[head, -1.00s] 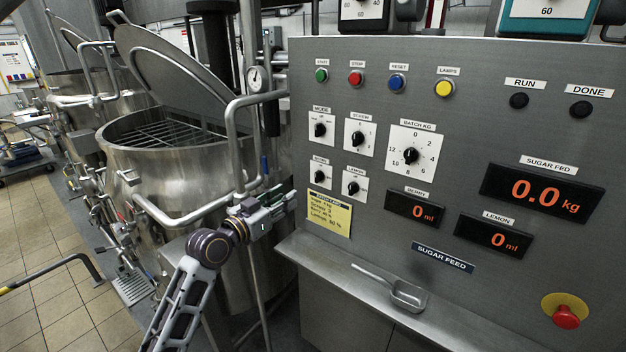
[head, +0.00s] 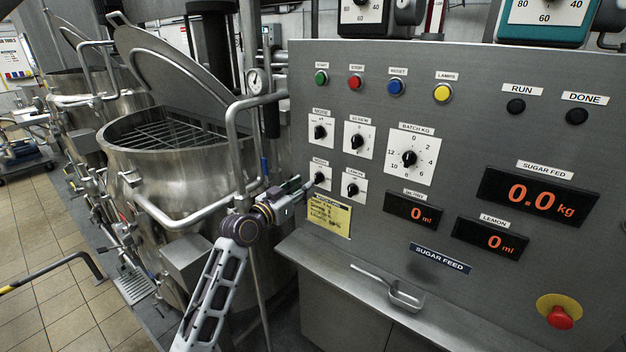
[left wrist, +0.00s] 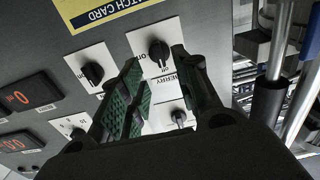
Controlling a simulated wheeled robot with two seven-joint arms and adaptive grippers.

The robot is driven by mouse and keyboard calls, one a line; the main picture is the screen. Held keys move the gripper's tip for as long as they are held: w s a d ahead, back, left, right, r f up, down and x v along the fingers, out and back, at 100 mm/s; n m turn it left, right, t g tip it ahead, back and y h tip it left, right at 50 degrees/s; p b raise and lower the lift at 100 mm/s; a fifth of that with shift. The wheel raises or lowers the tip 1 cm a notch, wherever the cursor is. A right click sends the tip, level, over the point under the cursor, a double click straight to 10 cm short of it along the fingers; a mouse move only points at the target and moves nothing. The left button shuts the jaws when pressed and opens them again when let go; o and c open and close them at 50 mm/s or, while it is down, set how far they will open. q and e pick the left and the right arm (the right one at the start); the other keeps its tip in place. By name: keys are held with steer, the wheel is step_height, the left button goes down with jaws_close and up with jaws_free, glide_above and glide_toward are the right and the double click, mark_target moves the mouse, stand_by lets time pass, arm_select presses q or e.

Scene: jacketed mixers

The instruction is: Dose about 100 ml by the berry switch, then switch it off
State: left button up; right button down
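The berry switch (head: 320,177) is a black knob on a white plate at the panel's lower left. It also shows in the left wrist view (left wrist: 159,50), upside down, with its berry label below it. The berry display (head: 411,211) reads 0 ml. My left gripper (head: 303,187) is just left of the berry switch in the head view. In the left wrist view its two green-padded fingers (left wrist: 158,64) are apart, with the knob beyond the gap between their tips. I cannot tell whether they touch it. My right gripper is not in view.
The lemon switch (head: 352,189) is close by on the right, with the mode switch (head: 319,132) above. A yellow batch card (head: 329,216) is below. A scoop (head: 404,296) lies on the ledge. A steel mixer (head: 170,180) with a tubular rail stands left.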

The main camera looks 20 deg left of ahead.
mark_target(315, 179)
arm_select(q)
steer(key=shift+p+x, duration=0.5)
steer(key=shift+x, duration=2.45)
steer(key=shift+c, duration=0.2)
jaws_close()
